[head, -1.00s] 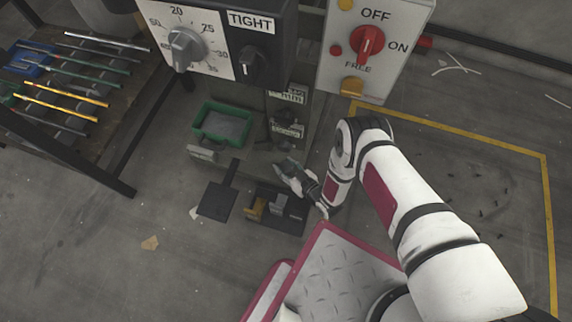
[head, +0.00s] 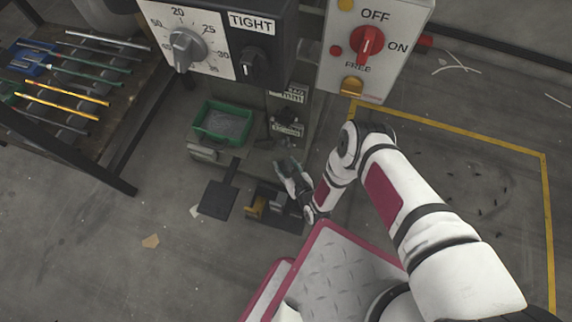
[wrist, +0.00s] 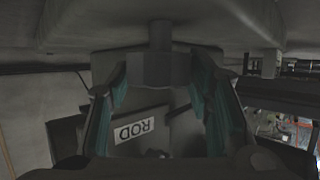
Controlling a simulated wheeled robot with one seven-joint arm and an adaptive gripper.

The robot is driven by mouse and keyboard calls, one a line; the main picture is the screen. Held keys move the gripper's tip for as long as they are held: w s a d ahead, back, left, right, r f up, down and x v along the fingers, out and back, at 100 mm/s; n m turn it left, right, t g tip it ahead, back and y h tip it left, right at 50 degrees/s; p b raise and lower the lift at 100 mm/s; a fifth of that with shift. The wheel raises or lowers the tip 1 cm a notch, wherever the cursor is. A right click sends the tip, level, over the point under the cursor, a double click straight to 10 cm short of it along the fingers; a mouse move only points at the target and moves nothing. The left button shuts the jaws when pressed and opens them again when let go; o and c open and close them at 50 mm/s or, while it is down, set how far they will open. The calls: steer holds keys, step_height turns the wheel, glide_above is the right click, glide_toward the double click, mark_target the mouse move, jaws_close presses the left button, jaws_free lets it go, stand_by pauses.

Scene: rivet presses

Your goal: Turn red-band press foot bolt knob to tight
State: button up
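In the wrist view a dark, faceted knob or bolt head (wrist: 158,69) hangs on a short stem. My gripper (wrist: 158,85) is open, with one teal-padded finger on each side of it; a gap shows on both sides, but I cannot tell how deep the knob sits between the pads. In the head view my gripper (head: 282,167) is low in front of the press, below its small label plates. The panel above has a black knob (head: 255,66) under a TIGHT label (head: 251,22). I see no red band.
A green bin (head: 222,124) stands left of my gripper, with a dark pedal plate (head: 217,200) below it. A rod rack (head: 75,90) stands at left; floor at right is open.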

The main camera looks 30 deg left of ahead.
steer(key=shift+o, duration=0.6)
steer(key=v, duration=1.2)
